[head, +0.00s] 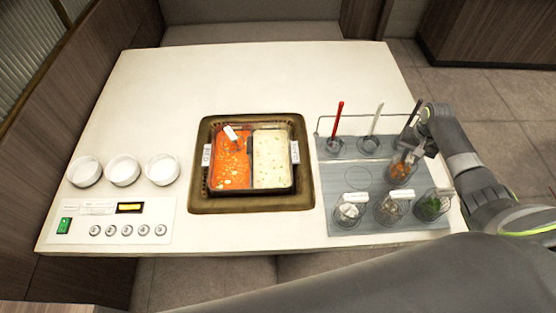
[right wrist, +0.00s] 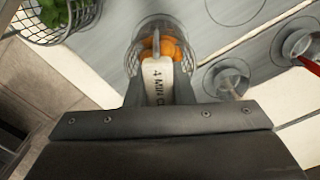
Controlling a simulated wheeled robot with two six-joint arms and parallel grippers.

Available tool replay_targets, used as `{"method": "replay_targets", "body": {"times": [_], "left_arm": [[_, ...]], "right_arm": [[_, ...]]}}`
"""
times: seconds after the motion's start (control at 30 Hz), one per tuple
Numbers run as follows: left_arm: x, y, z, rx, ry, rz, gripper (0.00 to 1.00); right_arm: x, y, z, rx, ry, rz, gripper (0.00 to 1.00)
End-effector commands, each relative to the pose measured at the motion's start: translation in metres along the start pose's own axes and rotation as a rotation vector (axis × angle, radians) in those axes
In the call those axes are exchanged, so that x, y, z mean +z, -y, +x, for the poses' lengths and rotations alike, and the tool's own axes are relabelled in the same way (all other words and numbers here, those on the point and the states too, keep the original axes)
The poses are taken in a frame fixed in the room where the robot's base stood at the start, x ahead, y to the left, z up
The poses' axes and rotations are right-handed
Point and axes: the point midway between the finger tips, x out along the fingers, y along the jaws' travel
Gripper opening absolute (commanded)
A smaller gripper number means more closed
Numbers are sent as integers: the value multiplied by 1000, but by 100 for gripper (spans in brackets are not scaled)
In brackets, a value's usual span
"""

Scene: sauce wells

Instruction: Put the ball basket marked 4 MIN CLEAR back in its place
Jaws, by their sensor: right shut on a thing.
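The ball basket marked 4 MIN CLEAR (right wrist: 140,58) is a wire basket with orange balls in it. Its white tag (right wrist: 157,84) reads "4 MIN C", the rest being hidden. My right gripper (right wrist: 157,98) is shut on its handle. In the head view the basket (head: 402,171) is at the right side of the grey mat (head: 345,215), and my right gripper (head: 424,140) is just above and right of it. I cannot tell whether the basket touches the mat. My left gripper is not in view.
Other baskets stand along the mat's front: white balls (head: 347,212), brown pieces (head: 389,210) and greens (head: 431,207). An empty circle (head: 358,178) is marked on the mat. Red (head: 339,115) and pale (head: 375,120) utensils stand behind. A two-part pot (head: 252,190) is left of the mat.

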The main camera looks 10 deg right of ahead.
Motion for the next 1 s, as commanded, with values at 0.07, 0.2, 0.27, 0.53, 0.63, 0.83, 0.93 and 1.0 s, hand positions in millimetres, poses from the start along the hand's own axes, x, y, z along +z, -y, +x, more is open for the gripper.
{"method": "replay_targets", "body": {"times": [0.07, 0.2, 0.27, 0.53, 0.63, 0.83, 0.93, 1.0], "left_arm": [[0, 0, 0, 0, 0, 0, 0], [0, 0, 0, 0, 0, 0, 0], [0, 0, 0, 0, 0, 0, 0], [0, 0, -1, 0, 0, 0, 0], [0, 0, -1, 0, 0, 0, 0], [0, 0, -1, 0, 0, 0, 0], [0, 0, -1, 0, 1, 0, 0], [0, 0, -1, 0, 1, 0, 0]], "right_arm": [[0, 0, -1, -1, -1, -1, 0], [0, 0, -1, 0, -1, 0, 0], [0, 0, -1, -1, -1, 0, 0], [0, 0, 2, -1, -1, 0, 0], [0, 0, 4, 0, 0, 0, 0], [0, 0, 6, 0, 0, 0, 0], [0, 0, 7, 0, 0, 0, 0], [0, 0, 7, 0, 1, 0, 28]]}}
